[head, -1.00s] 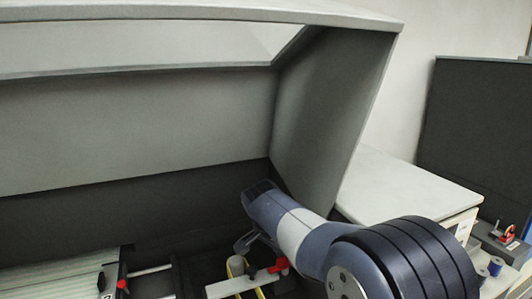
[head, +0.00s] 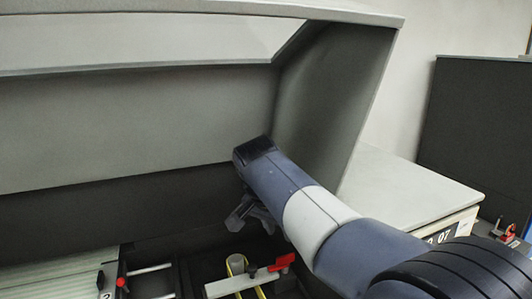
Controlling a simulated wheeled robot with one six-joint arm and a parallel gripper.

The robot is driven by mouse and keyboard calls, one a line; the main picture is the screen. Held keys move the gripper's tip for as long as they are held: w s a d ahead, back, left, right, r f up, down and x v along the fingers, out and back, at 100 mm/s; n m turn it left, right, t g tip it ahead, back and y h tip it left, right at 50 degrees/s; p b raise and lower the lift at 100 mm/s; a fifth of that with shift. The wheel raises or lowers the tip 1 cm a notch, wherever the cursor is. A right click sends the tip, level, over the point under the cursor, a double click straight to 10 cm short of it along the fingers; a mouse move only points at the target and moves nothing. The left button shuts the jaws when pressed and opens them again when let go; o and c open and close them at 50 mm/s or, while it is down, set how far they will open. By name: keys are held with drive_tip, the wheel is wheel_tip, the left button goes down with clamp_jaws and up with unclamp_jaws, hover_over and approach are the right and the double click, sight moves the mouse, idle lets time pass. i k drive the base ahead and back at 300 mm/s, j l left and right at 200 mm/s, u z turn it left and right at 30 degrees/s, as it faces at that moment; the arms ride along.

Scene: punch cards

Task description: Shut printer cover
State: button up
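The printer cover (head: 120,135) is a large grey hood with a clear window (head: 150,40). It stands raised over the open printer and fills the upper left of the head view. My gripper (head: 240,222) is in front of the hood's inside, near the right side panel (head: 325,110), above the printer's inner parts. My wrist and forearm reach in from the lower right and partly block the view. The gripper's fingers are small, dark and partly behind the wrist, so I cannot tell whether they are open or shut. I cannot tell whether the wrist touches the cover.
Inside the printer are a red lever (head: 281,262), a yellow band (head: 237,266), and a pale ribbed panel (head: 50,278). A light grey top (head: 400,190) lies right of the hood. A dark panel (head: 480,140) stands farther right, with a small red item (head: 503,230) near it.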

sight(62, 125)
drive_tip(key=u, duration=1.4)
